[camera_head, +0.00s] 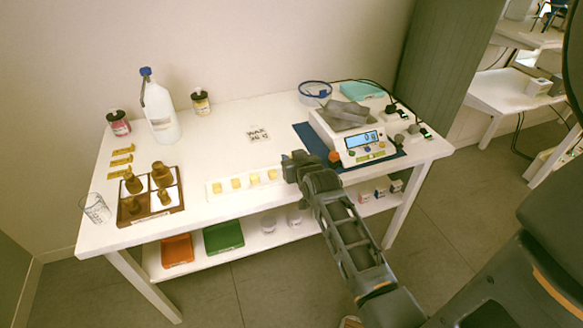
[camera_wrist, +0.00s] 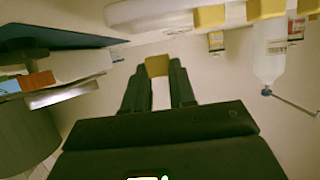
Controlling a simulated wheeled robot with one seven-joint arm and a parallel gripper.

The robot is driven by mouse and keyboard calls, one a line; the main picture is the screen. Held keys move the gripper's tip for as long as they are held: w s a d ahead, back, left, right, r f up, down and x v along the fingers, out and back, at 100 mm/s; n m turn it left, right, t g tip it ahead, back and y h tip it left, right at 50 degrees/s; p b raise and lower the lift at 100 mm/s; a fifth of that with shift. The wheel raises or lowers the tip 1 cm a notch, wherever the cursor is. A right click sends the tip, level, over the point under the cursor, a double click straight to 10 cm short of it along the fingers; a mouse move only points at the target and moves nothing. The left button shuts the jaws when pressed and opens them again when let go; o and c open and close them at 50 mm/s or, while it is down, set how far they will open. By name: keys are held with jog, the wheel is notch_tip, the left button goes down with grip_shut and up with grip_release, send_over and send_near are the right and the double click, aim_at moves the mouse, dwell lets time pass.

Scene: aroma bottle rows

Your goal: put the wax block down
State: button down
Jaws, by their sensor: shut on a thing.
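My gripper (camera_head: 295,165) is at the front of the white table, by the right end of a white tray (camera_head: 245,194). In the wrist view my gripper (camera_wrist: 158,80) is shut on a yellow wax block (camera_wrist: 157,66), which shows between the fingertips. The held block is hidden in the head view. Several similar yellow wax blocks (camera_head: 254,178) stand in a row in the tray. Whether the held block touches anything below, I cannot tell. A paper marked WAX (camera_head: 258,135) lies flat on the table behind the tray.
A scale (camera_head: 362,150) with a grey metal pan stands on a dark blue mat (camera_head: 306,132), right of my gripper. A brown bottle holder (camera_head: 128,216), a glass (camera_head: 95,208) and a white jug (camera_head: 160,115) stand at left. The tabletop around the WAX paper is clear.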

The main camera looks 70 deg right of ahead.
jog(key=shift+f+p, duration=0.35)
jog(key=shift+f, duration=1.5)
jog(key=shift+f, duration=0.2)
jog(key=c, duration=0.9)
grip_release()
jog(key=shift+c, duration=0.2)
